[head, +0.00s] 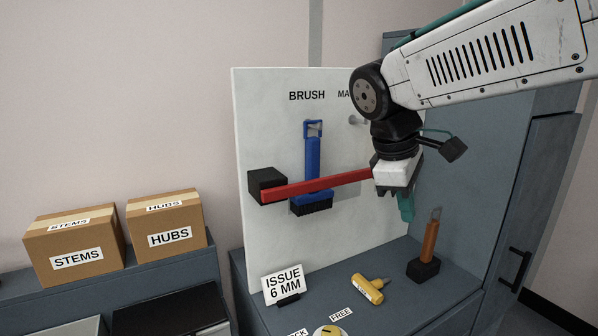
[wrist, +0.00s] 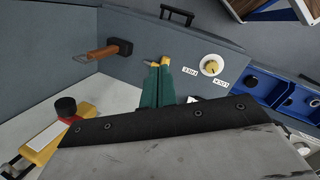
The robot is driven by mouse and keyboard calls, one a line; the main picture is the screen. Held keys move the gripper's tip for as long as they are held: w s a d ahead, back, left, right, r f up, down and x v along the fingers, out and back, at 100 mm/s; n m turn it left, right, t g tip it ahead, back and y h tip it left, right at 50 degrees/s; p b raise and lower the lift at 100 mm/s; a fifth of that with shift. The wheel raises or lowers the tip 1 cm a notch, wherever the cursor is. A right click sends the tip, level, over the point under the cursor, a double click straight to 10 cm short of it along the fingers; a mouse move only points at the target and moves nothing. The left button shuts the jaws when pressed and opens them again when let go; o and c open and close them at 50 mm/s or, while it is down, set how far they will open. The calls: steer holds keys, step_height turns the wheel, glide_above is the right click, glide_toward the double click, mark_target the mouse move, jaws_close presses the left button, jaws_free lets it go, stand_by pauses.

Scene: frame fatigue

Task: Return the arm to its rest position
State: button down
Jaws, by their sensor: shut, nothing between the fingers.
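My arm reaches in from the upper right in the head view, and my gripper (head: 406,212) points down in front of the white board. Its green fingers also show in the wrist view (wrist: 157,72), closed together with nothing held. A yellow-handled tool (head: 368,288) lies on the cabinet top below; in the wrist view it is partly hidden behind the fingertips. The gripper's body covers the right end of a red bar (head: 315,185), so I cannot tell whether they touch.
A blue brush (head: 313,160) hangs on the board (head: 270,110). An orange-handled tool (head: 430,241) stands in a black block (head: 423,269) to the right. An "ISSUE 6 MM" sign (head: 284,284) stands in front. Two cartons (head: 75,240) sit left. Blue trays (wrist: 265,88) show in the wrist view.

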steer(key=s+d+f+m+y, duration=0.1)
steer(key=s+d+f+m, duration=0.1)
steer(key=s, duration=0.5)
steer(key=s+d+f+m+y, duration=0.1)
steer(key=s+d+f+m, duration=0.2)
steer(key=s+m, duration=0.2)
steer(key=s+d+f+m+y, duration=0.1)
steer(key=s+d+f+m, duration=0.1)
steer(key=s, duration=0.7)
steer(key=shift+d+f+m, duration=0.4)
steer(key=shift+f+m, duration=0.05)
steer(key=shift+m, duration=0.55)
